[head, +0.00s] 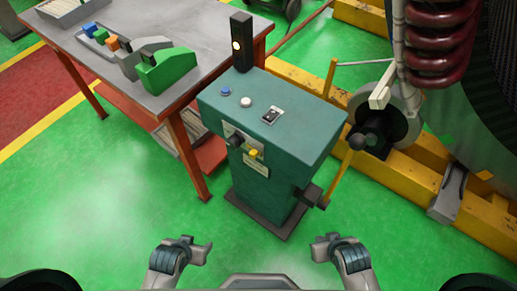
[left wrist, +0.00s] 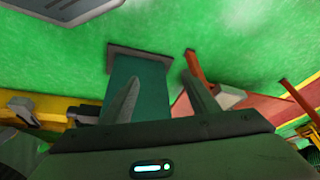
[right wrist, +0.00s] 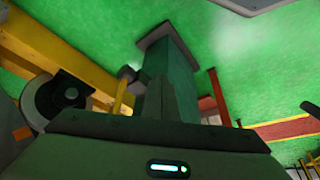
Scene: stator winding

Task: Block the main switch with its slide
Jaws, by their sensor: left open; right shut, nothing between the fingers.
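The green control cabinet (head: 262,178) stands on the floor ahead of me. Its front carries a black knob (head: 236,140), which looks like the main switch, on a light plate. A small yellow piece (head: 254,153), likely the slide, sits just right of and below the knob. Whether it engages the knob is too small to tell. My left gripper (head: 194,247) is open and empty, low in front of the cabinet, apart from it; its spread fingers show in the left wrist view (left wrist: 160,98). My right gripper (head: 326,241) is shut and empty, low to the right, also apart.
The cabinet top has a blue button (head: 226,91), a white button (head: 246,102), a black switch (head: 271,115) and a dark lamp post (head: 241,42). A crank with a yellow lever (head: 341,177) is at its right. A workbench (head: 112,80) stands left. The green floor in front is clear.

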